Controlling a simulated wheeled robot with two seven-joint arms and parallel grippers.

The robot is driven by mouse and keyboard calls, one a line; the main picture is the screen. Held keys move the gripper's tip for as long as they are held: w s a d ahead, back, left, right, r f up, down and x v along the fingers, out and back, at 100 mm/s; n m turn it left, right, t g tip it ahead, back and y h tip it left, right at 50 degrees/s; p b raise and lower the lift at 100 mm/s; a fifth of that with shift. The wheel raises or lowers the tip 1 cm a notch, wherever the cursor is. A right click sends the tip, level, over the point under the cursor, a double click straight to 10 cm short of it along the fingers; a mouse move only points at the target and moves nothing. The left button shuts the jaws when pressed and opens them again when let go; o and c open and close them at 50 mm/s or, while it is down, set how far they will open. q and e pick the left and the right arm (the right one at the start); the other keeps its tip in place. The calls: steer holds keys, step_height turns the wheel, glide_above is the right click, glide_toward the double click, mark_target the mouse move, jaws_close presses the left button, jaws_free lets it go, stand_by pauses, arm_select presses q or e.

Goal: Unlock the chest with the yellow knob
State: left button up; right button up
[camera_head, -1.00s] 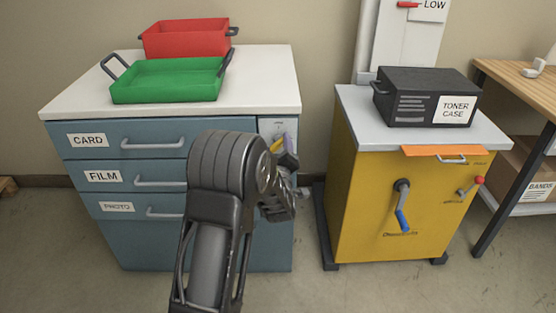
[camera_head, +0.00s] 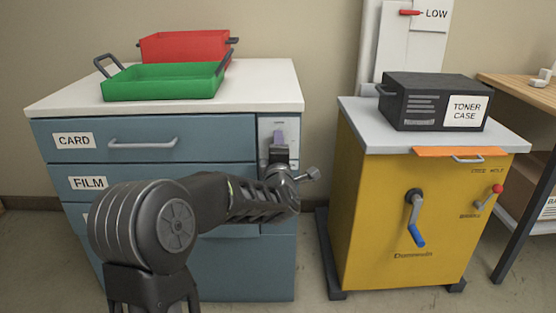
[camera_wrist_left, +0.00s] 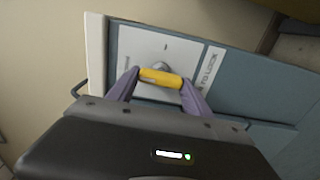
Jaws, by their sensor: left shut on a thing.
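The chest (camera_head: 215,125) is blue with a white top and stands on the left in the head view, its CARD and FILM drawers shut. A pale lock plate (camera_head: 265,133) is at the right of its front. The yellow knob (camera_wrist_left: 160,78) shows in the left wrist view as a short bar in front of this plate, on a round metal base. My left gripper (camera_wrist_left: 160,86) is shut on the knob, a purple finger at each end. In the head view my left gripper (camera_head: 279,142) is at the plate and hides the knob. My right gripper is out of view.
A green tray (camera_head: 165,92) and a red tray (camera_head: 185,47) sit on the chest. A yellow cabinet (camera_head: 375,210) with a blue-handled crank and a black toner case (camera_head: 410,103) stands to the right, across a floor gap. A wooden desk (camera_head: 520,90) is at far right.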

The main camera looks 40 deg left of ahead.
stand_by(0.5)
arm_select(q)
steer(key=o, duration=1.4)
steer(key=shift+c, duration=0.2)
steer(key=p+v, duration=0.1)
steer(key=v, duration=0.7)
steer(key=shift+w, duration=0.1)
